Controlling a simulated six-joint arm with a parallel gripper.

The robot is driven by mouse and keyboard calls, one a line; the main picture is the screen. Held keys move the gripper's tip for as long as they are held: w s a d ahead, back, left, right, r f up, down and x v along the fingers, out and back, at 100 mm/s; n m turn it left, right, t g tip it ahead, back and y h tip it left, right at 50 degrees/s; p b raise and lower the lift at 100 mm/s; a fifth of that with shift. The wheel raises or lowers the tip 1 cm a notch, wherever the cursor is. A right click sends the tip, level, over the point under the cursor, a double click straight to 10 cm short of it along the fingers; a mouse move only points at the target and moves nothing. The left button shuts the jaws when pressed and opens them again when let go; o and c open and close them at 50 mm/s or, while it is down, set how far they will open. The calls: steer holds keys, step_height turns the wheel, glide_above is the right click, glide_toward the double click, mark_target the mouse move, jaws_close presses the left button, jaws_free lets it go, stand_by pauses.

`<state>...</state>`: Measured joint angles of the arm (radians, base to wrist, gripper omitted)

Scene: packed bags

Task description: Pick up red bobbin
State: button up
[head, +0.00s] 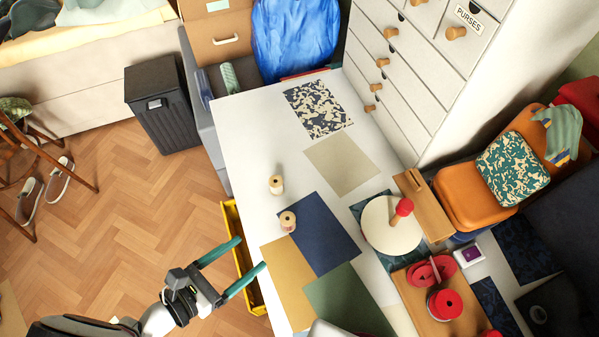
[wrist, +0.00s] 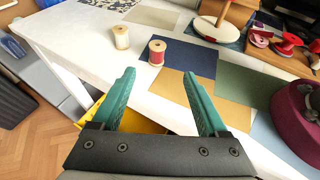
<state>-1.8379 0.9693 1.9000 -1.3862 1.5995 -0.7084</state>
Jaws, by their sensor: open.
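The red bobbin (wrist: 157,55), a small spool with pale wooden ends and red thread, stands upright on the white table at the edge of the dark blue sheet. In the head view, the same bobbin (head: 288,221) shows mostly its pale top. A cream bobbin (head: 276,185) stands close by, farther back; it also shows in the wrist view (wrist: 121,38). My gripper (head: 251,253) is open and empty near the table's left edge, apart from both bobbins. In the wrist view, the red bobbin appears beyond the gap between the teal fingers (wrist: 159,74).
A yellow bin (head: 232,222) is beside the table's left edge, partly under my fingers. Blue (head: 318,235), tan (head: 284,275) and green sheets lie flat on the table. A round stand (head: 385,228) and red spools (head: 444,304) stand to the right. A maroon object (wrist: 300,118) is at right.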

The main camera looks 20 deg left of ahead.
mark_target(283, 226)
steer(key=x, duration=1.5)
steer(key=shift+a+f, duration=0.25)
steer(key=shift+f, duration=0.2)
steer(key=shift+s, duration=0.1)
jaws_close()
